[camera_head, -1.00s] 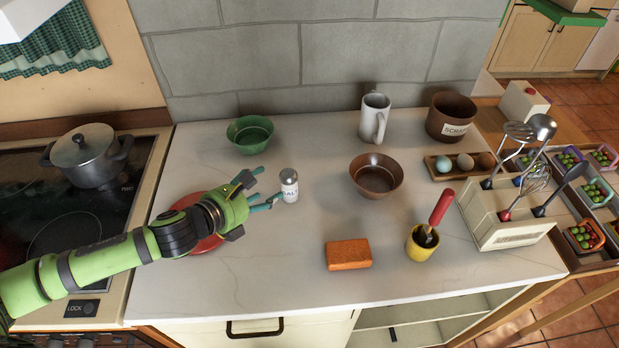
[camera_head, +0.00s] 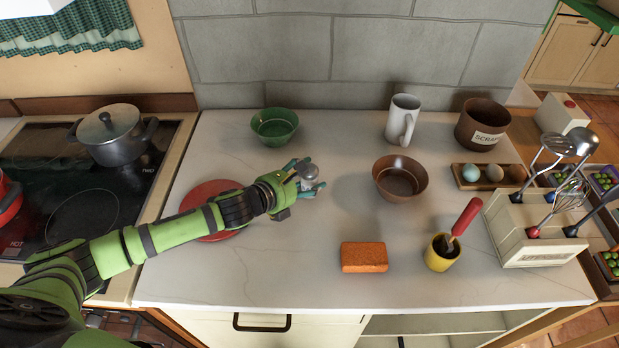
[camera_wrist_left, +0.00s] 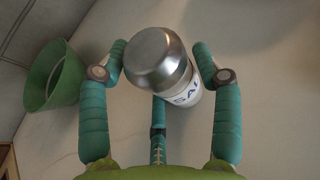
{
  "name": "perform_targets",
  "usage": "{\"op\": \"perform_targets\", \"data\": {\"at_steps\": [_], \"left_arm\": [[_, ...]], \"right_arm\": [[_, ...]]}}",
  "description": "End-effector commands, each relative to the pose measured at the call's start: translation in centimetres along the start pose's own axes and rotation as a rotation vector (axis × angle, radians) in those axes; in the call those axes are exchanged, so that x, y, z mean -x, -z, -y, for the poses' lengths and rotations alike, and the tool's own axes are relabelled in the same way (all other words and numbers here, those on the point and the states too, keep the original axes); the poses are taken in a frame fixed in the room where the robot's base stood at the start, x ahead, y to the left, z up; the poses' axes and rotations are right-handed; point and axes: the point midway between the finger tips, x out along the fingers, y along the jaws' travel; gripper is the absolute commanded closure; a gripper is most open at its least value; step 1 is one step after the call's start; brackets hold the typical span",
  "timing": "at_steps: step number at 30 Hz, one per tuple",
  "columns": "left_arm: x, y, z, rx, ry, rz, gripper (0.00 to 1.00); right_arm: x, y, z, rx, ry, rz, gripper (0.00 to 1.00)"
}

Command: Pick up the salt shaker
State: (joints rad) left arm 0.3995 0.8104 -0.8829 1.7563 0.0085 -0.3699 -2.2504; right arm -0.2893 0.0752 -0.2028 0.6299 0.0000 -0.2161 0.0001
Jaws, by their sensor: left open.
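The salt shaker (camera_head: 309,172) stands on the pale countertop, with a metal cap and a white body. In the left wrist view the shaker (camera_wrist_left: 163,65) shows its cap and part of its lettering between my fingers. My left gripper (camera_head: 308,178) is open around the shaker, with teal fingers on both sides of it. In the left wrist view the left gripper (camera_wrist_left: 166,70) has a finger close to each side of the shaker; I cannot tell whether any finger touches it. The shaker's lower part is partly hidden by the fingers. My right gripper is not in view.
A green bowl (camera_head: 275,126) stands behind the gripper. A red plate (camera_head: 196,233) lies under my left forearm. A brown bowl (camera_head: 400,180), a white mug (camera_head: 402,120) and an orange sponge (camera_head: 364,257) are to the right. Bare counter lies in front of the shaker.

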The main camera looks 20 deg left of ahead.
Motion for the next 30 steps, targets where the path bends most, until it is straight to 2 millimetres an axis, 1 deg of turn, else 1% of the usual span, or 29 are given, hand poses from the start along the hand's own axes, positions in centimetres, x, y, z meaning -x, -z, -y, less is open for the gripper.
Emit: {"op": "perform_targets", "data": {"at_steps": [4,5,6,8,9,13,20,23,26,28,29,30], "left_arm": [[0.0,0.0,0.0,0.0,0.0,0.0,0.35],[0.0,0.0,0.0,0.0,0.0,0.0,0.43],[0.0,0.0,0.0,0.0,0.0,0.0,0.59],[0.0,0.0,0.0,0.0,0.0,0.0,0.83],[0.0,0.0,0.0,0.0,0.0,0.0,0.85],[0.0,0.0,0.0,0.0,0.0,0.001,0.85],[0.2,-0.4,-0.1,-0.002,-0.001,0.002,0.85],[0.4,-1.2,0.0,-0.003,0.001,0.004,0.85],[1.0,-2.5,-0.1,-0.005,0.0,0.006,0.85],[1.5,-3.8,-0.1,-0.007,-0.001,0.007,0.85],[1.7,-4.2,0.2,-0.005,0.002,0.006,0.85],[1.9,-4.5,1.5,-0.001,0.007,0.005,0.85]], "right_arm": [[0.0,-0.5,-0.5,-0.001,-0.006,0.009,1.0],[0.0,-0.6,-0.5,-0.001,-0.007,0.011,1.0],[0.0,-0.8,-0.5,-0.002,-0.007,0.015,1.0],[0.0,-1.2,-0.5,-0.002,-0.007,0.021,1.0],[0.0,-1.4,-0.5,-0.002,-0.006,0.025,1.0],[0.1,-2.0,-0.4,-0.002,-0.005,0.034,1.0],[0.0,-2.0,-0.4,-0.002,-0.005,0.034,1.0],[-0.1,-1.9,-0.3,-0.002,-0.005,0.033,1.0],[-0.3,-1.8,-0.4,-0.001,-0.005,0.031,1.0],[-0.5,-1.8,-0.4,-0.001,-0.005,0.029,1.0],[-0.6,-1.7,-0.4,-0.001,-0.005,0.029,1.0],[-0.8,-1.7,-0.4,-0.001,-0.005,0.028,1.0]]}}
